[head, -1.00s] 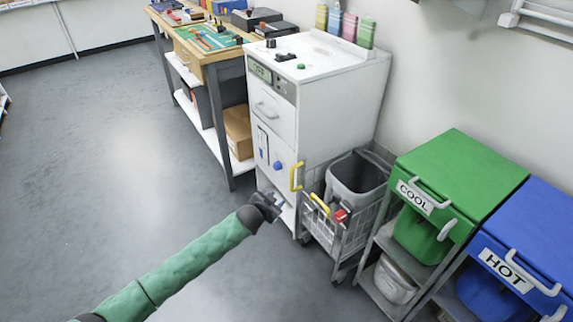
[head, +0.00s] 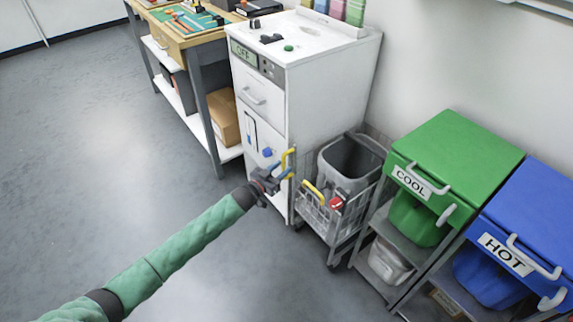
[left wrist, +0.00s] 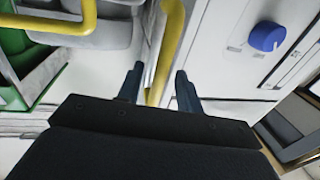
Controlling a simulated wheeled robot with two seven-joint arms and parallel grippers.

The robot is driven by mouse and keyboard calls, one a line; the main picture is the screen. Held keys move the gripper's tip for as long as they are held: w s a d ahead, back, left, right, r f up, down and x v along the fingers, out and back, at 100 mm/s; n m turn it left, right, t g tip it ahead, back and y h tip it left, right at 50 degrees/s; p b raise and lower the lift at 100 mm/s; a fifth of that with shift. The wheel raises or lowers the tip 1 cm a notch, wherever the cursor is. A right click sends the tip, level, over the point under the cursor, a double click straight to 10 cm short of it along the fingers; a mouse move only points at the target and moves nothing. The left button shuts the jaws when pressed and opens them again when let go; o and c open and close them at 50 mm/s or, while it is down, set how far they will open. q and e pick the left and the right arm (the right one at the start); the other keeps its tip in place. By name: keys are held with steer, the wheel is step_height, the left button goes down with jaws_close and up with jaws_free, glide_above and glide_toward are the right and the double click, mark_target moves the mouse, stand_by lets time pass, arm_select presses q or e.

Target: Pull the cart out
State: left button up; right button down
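The wire cart (head: 345,236) stands between the white machine and the green COOL bin, with a grey tub (head: 350,165) in it. Its yellow handle (head: 313,189) is at the front top edge; a yellow bar (left wrist: 72,22) at upper left in the left wrist view appears to be it. My left gripper (head: 282,176) is left of the cart, at the white machine's yellow door handle (head: 290,160). In the left wrist view the gripper (left wrist: 160,82) is open, with the door handle (left wrist: 168,45) running between its fingers; contact is unclear. My right gripper is out of view.
The white machine (head: 330,95) has a blue knob (head: 267,152) on its front and an OFF display. A green COOL bin (head: 455,150) and a blue HOT bin (head: 535,215) stand right of the cart. A workbench (head: 205,70) is behind left. The floor in front is clear.

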arm_select(q)
steer(key=shift+x, duration=1.75)
steer(key=shift+a, duration=0.1)
jaws_close()
